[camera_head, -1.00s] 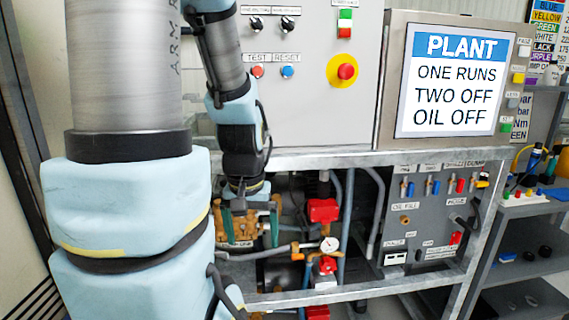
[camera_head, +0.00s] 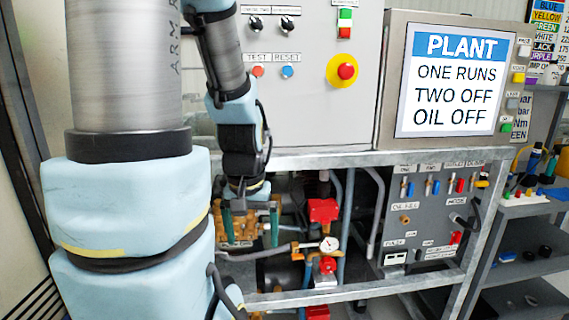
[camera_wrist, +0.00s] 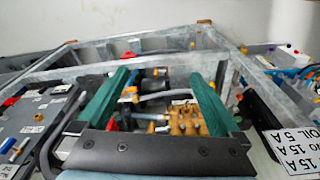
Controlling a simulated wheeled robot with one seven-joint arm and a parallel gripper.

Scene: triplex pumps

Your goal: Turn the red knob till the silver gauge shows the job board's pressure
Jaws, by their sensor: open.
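A small round gauge (camera_head: 329,244) with a white face sits on the pipework in the lower bay in the head view. Its reading is too small to make out. A red knob (camera_head: 328,264) shows just below it. My gripper (camera_head: 251,236) hangs to the left of both, in front of a brass pump block (camera_head: 238,226), apart from the knob. Its two green fingers are spread with nothing between them. In the wrist view my gripper (camera_wrist: 160,78) points over the brass block (camera_wrist: 186,122) and pipes. I see no pressure value on a job board.
A screen (camera_head: 452,80) reads PLANT, ONE RUNS, TWO OFF, OIL OFF. A red stop button (camera_head: 346,71) on yellow is on the upper cabinet. A steel frame rail (camera_head: 320,158) crosses above the bay. A grey valve panel (camera_head: 428,225) stands right. Pipes crowd the bay.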

